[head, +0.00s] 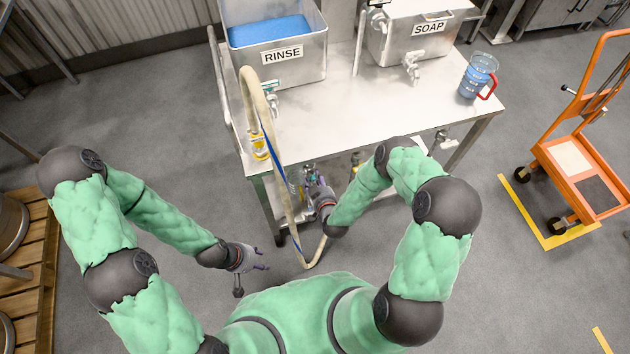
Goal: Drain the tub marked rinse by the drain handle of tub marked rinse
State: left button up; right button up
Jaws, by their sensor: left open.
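The metal tub marked RINSE (305,61) stands at the back left of the steel table, with blue liquid (268,32) in it. A tap with a teal lever (270,86) sits on its front. Below the table's front edge, under this tub's side, is a metal valve (309,169); its handle is largely hidden. My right gripper (312,184) is at this valve, below the table edge; whether it touches or grips anything cannot be told. My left gripper (262,259) is open and empty, low over the floor in front of the table.
A beige hose (270,150) loops over the table's front left edge and hangs near my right gripper. A SOAP tub (405,35), another under-table valve (445,140) and a red-handled jug (477,78) are further right. An orange cart (585,170) stands at right.

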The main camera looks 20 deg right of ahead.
jog(key=v, duration=1.2)
dwell(0.4)
jog(key=s+a+f+m+g+y, duration=0.1)
jog(key=s+a+g, duration=0.2)
jog(key=s+g, duration=0.3)
jog(key=s+a+f+m+g+y, duration=0.1)
jog(key=s+a+m+g+y, duration=0.1)
jog(key=s+g, duration=0.4)
jog(key=shift+s+a+f+g+y, duration=0.2)
jog(key=shift+a+f+g+y, duration=0.15)
jog(key=shift+g, duration=0.25)
dwell(3.6)
